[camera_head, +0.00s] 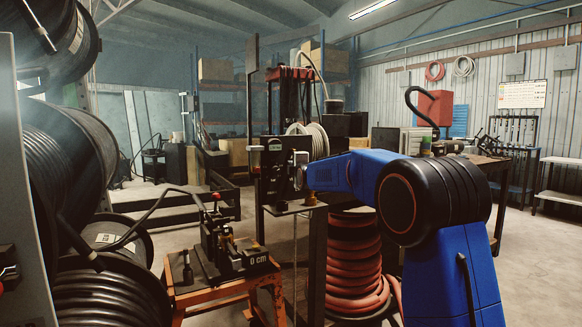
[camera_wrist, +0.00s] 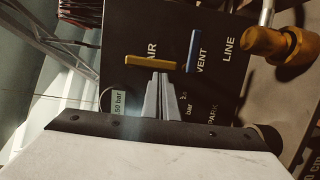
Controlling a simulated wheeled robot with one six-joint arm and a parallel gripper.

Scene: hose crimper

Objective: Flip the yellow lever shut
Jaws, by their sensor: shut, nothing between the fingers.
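The yellow lever (camera_wrist: 151,60) is on a dark panel (camera_wrist: 225,18) in the wrist view. It lies across the picture, beside the word AIR. My gripper (camera_wrist: 160,76) is shut and empty, its two grey fingers side by side. The fingertips end just below the yellow lever's right half in the picture; I cannot tell whether they touch it. In the head view my gripper (camera_head: 298,172) is small at the dark panel (camera_head: 273,170), and the yellow lever cannot be made out there.
A blue lever (camera_wrist: 193,50) stands close right of the fingertips, by the word VENT. A brass-coloured fitting (camera_wrist: 280,45) sticks out near LINE. In the head view an orange cart (camera_head: 215,290) carries a clamp-like device (camera_head: 222,245), and a stack of red hose (camera_head: 352,265) stands below my arm.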

